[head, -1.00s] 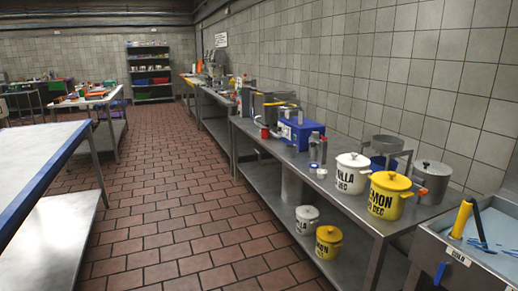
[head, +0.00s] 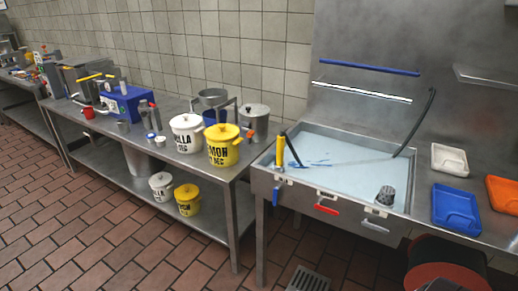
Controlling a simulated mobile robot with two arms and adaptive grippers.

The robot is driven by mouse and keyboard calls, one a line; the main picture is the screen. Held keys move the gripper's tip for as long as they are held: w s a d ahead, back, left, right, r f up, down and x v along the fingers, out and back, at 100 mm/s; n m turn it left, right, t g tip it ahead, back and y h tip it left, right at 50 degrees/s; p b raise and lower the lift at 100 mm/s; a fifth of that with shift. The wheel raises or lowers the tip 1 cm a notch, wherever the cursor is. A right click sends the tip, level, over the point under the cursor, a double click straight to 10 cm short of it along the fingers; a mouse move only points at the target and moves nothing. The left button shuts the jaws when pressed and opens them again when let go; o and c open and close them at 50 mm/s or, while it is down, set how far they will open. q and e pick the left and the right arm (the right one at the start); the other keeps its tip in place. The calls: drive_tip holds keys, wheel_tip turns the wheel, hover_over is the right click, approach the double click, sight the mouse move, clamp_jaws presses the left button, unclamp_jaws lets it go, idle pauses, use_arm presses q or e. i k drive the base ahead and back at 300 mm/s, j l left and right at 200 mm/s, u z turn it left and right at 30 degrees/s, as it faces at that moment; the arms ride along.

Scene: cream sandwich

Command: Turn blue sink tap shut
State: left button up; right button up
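The steel sink (head: 300,192) stands right of centre in the head view, filled with pale bluish water. Its blue tap handle (head: 276,196) is on the left end of the front panel and hangs about vertical. Beside it on the same panel are a red tap handle (head: 326,209) and a white one (head: 375,227), both lying roughly level. Neither of my grippers is in view.
A steel counter (head: 195,160) with pots adjoins on the left. Trays (head: 455,208) lie on the right. Tiled floor (head: 170,265) in front is open.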

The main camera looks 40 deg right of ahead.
sight(275, 190)
drive_tip(key=l+z, duration=0.15)
drive_tip(key=z, duration=1.1)
drive_tip(key=i+j, duration=0.05)
